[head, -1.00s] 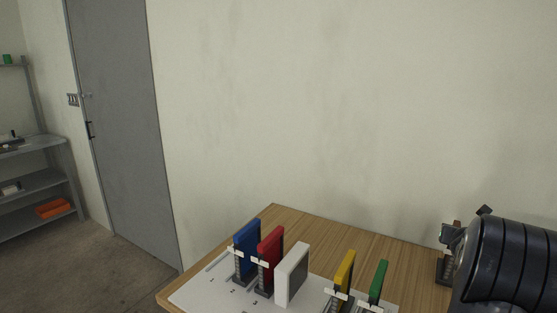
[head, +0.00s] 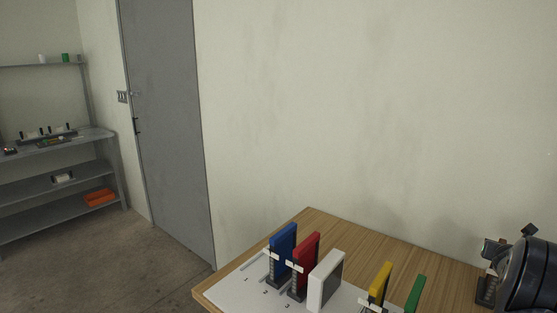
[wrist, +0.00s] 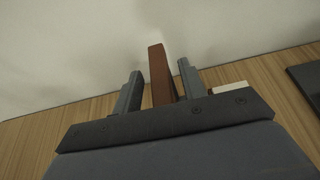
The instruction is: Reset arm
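My gripper (wrist: 158,88) shows in the wrist view with its two grey fingers apart. An upright reddish-brown piece (wrist: 158,72) stands between or just beyond the fingers. A gap shows at the left finger; the right finger overlaps the piece's lower edge in the picture, and I cannot tell whether they touch. In the head view my black arm (head: 531,280) is at the lower right edge, beside a dark stand (head: 487,288) on the table. The gripper is not clearly visible there.
The wooden table (head: 340,228) bears a white board with upright blue (head: 284,241), red (head: 306,253), white (head: 325,280), yellow (head: 380,281) and green (head: 415,294) pieces. A wall stands behind. A grey door (head: 165,120) and shelf (head: 60,190) are at left, with open floor before them.

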